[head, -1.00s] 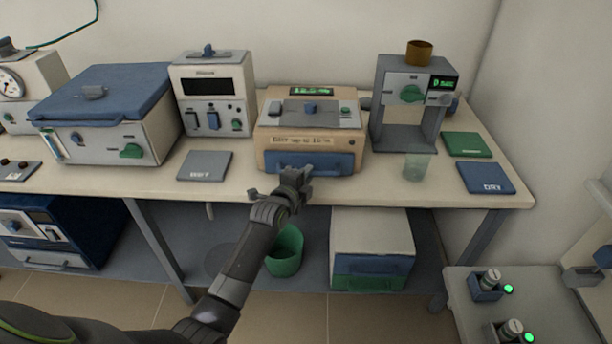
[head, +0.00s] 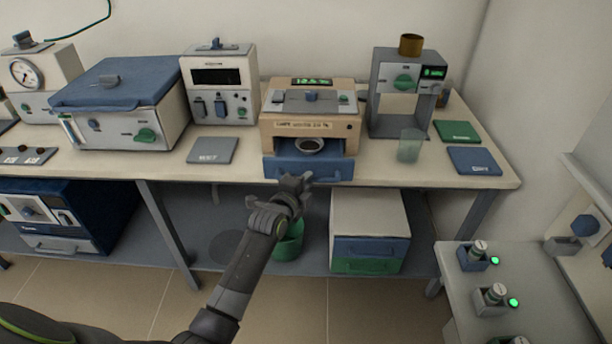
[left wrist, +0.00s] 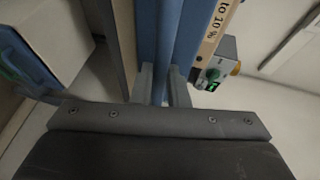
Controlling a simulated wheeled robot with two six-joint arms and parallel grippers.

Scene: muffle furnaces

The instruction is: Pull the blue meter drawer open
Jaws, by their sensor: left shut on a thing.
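The tan meter (head: 262,133) stands on the bench with a lit green display on top. Its blue drawer (head: 335,170) sticks out of the front, partly open, and a round dish (head: 309,146) shows inside it. My left gripper (head: 296,181) is at the drawer's front, shut on its handle; the palm hides most of the handle. In the left wrist view, the two grey fingers (left wrist: 163,88) close on a blue part in front of the drawer face (left wrist: 188,35). My right gripper is not in view.
A grey stand (head: 380,105) and a clear beaker (head: 410,146) are right of the meter. A grey WET plate (head: 212,150) lies to its left. Below, a green bin (head: 288,246) and a white box (head: 370,215) stand on the shelf.

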